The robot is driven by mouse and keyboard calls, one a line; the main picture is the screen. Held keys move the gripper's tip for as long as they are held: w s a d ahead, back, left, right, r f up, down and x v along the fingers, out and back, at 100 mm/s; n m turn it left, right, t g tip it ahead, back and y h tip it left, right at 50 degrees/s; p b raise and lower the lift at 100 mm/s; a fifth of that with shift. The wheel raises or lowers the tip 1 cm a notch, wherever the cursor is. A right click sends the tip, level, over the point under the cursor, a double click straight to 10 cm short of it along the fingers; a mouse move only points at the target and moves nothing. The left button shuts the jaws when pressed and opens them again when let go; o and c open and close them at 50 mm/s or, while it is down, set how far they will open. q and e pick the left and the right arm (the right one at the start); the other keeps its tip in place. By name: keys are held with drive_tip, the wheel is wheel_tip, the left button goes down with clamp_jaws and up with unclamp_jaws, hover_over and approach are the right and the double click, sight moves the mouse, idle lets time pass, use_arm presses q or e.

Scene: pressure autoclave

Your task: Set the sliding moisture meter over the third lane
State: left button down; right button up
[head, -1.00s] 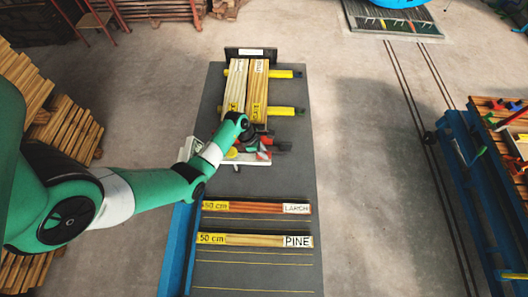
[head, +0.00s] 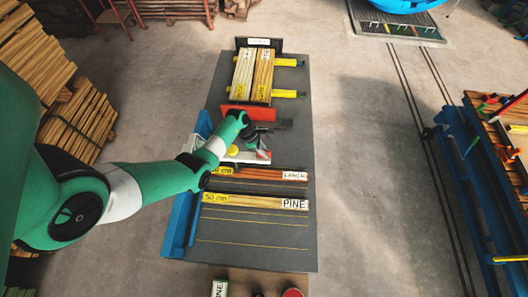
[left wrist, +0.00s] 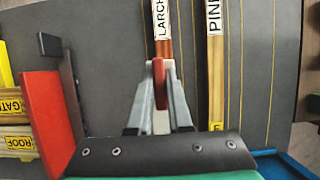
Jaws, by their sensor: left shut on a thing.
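The moisture meter appears to be the pale grey-white carriage (head: 250,157) with a yellow round part (head: 233,150), reaching over the dark table from the blue rail (head: 180,222) at its left edge. My left gripper (head: 254,143) is over it, largely hidden by my arm. In the left wrist view my left gripper (left wrist: 160,88) is shut on a red handle (left wrist: 161,84). The LARCH board (head: 258,174) lies just in front of the carriage, and the PINE board (head: 256,201) lies beyond it, nearer the table's front. My right gripper is not in view.
A red plate (head: 247,113) stands between the carriage and the paired labelled boards (head: 251,75) on yellow supports. Thin yellow lines cross the bare table (head: 255,232) in front of PINE. Stacked timber stands left; a blue-framed bench (head: 461,165) stands right.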

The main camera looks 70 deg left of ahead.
use_arm(q)
drive_tip(key=shift+s+d, duration=0.2)
drive_tip(key=shift+d, duration=0.2)
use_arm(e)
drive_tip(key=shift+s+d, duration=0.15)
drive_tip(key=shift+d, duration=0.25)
use_arm(q)
drive_tip(key=c, duration=0.8)
unclamp_jaws()
drive_tip(key=shift+c, duration=0.2)
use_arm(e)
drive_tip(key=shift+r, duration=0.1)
use_arm(q)
drive_tip(key=p+v, duration=0.3)
drive_tip(key=v, duration=0.8)
drive_tip(key=shift+r, duration=0.25)
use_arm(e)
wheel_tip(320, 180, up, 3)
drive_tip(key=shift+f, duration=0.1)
use_arm(q)
drive_tip(key=shift+s, duration=0.15)
